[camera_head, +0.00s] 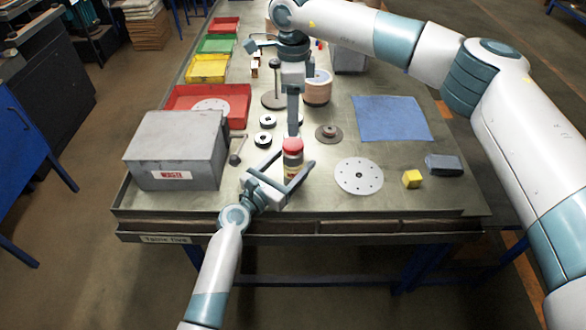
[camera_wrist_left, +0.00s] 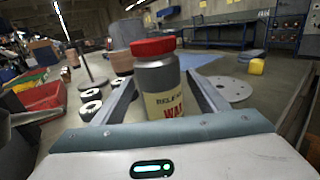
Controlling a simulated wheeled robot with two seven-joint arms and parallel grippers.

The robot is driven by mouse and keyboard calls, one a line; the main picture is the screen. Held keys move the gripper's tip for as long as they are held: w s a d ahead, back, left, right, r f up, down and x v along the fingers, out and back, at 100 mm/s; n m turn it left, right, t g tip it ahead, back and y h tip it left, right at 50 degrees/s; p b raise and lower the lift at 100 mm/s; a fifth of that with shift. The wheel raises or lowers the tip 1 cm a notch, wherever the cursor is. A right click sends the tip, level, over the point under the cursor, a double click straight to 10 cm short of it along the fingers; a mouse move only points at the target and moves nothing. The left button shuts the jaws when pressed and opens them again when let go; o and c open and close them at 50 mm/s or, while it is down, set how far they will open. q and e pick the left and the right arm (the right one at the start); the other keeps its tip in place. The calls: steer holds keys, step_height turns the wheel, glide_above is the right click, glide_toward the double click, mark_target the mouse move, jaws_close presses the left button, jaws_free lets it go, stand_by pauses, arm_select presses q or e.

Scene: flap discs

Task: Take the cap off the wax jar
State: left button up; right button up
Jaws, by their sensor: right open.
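The wax jar (camera_head: 292,163) stands upright on the table, with a grey body, a pale label and a red cap (camera_head: 293,145) on top. It also shows in the left wrist view (camera_wrist_left: 160,85), its cap (camera_wrist_left: 153,46) on it. My left gripper (camera_head: 297,158) is low at the table, its fingers on either side of the jar's body. The fingers look spread wider than the jar, with a gap on the right side. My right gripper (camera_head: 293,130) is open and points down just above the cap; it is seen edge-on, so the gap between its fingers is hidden.
A grey box (camera_head: 175,145) stands left of the jar. A perforated disc (camera_head: 359,176), a yellow cube (camera_head: 412,179) and a dark block (camera_head: 444,165) lie to the right. A blue mat (camera_head: 392,118) and a brown disc (camera_head: 328,132) lie behind.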

arm_select(q)
jaws_close()
arm_select(e)
steer(key=m, duration=0.3)
steer(key=shift+m, duration=0.4)
steer(key=m, duration=0.8)
steer(key=shift+m, duration=0.3)
steer(key=m, duration=0.8)
steer(key=shift+m, duration=0.3)
steer(key=m, duration=0.5)
steer(key=shift+m, duration=0.3)
steer(key=m, duration=0.9)
